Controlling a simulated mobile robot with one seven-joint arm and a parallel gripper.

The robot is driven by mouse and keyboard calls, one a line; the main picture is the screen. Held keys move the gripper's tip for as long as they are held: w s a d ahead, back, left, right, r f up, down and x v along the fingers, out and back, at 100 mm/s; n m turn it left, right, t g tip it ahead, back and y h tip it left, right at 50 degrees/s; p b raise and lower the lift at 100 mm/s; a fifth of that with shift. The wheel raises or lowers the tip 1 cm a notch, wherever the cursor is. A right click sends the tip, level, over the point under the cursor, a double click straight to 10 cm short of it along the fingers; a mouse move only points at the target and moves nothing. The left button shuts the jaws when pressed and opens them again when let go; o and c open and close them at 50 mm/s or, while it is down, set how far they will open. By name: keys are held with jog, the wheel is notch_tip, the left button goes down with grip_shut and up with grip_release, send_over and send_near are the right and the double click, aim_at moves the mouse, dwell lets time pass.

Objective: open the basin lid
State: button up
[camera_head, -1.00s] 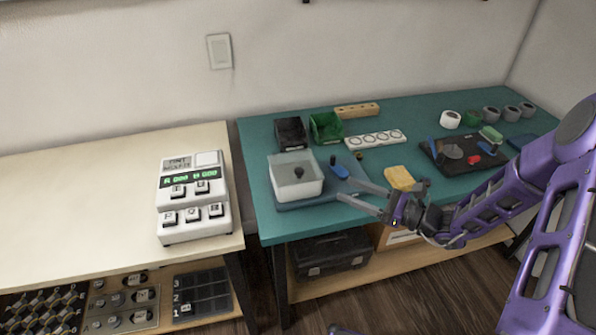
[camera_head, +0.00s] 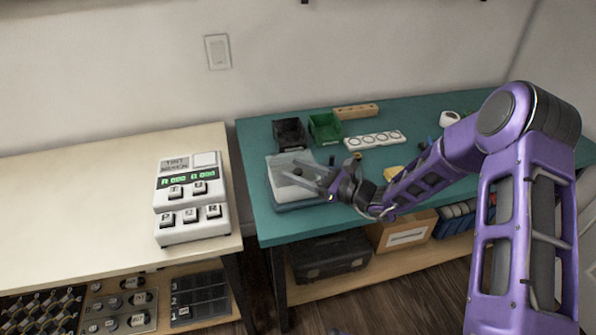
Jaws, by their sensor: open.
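The basin (camera_head: 290,192) is a white box near the left front corner of the teal table. Its translucent grey lid (camera_head: 277,166) lies on top, with a small dark knob (camera_head: 297,172) in the middle. My gripper (camera_head: 287,169) is open, its two grey fingers reaching left over the lid. The fingertips are close to the knob, one on its far side and one on its near side as seen here. I cannot tell whether they touch it. The fingers and wrist hide the right part of the lid and the blue tray under the basin.
Behind the basin stand a black bin (camera_head: 289,133) and a green bin (camera_head: 325,129). A white strip with rings (camera_head: 375,140) and a wooden block (camera_head: 356,111) lie to the right. My arm covers much of the table's right side. A cream table with a button device (camera_head: 191,198) stands left.

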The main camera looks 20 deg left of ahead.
grip_shut()
dwell(1.4)
